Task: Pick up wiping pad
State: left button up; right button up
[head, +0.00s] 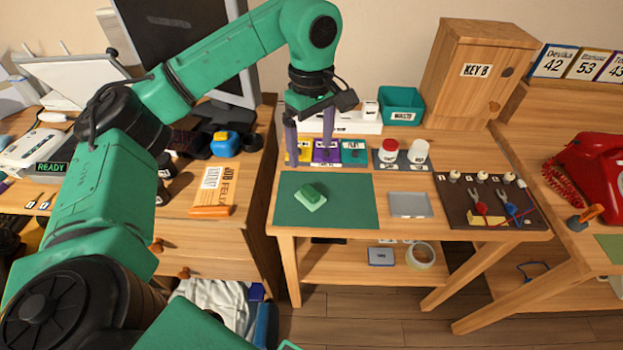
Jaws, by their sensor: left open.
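The wiping pad (310,197) seems to be the small item with a green grip on a pale green base, lying on the dark green mat (345,213) on the wooden table. My left gripper (309,154) hangs above the back of the table with its two purple fingers apart, pointing down. It is empty, behind and above the pad, and not touching it. The fingers partly cover the coloured yellow, purple and teal holders (328,151). My right gripper is not in view.
A grey tray (410,205) lies right of the mat. Red-lidded and white jars (389,151) stand behind it. A dark tool board (487,202) is at the right, a wooden key cabinet (477,75) at the back. A monitor and orange-handled tool (211,212) are left.

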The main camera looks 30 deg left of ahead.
pick_arm(q)
send_over(310, 190)
jog(key=f, duration=0.6)
jog(key=shift+s+d, duration=0.35)
jog(key=shift+s, duration=0.05)
jog(key=f, duration=0.4)
jog(key=f+p, duration=0.1)
jog(key=f, duration=0.1)
jog(key=shift+w+a+f, duration=0.3)
jog(key=shift+w, duration=0.05)
jog(key=shift+f, duration=0.3)
jog(key=shift+c, duration=0.3)
jog(key=c, duration=1.4)
grip_shut()
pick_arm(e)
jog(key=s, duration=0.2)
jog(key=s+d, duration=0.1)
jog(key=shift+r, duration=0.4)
pick_arm(q)
jog(key=shift+r, duration=0.1)
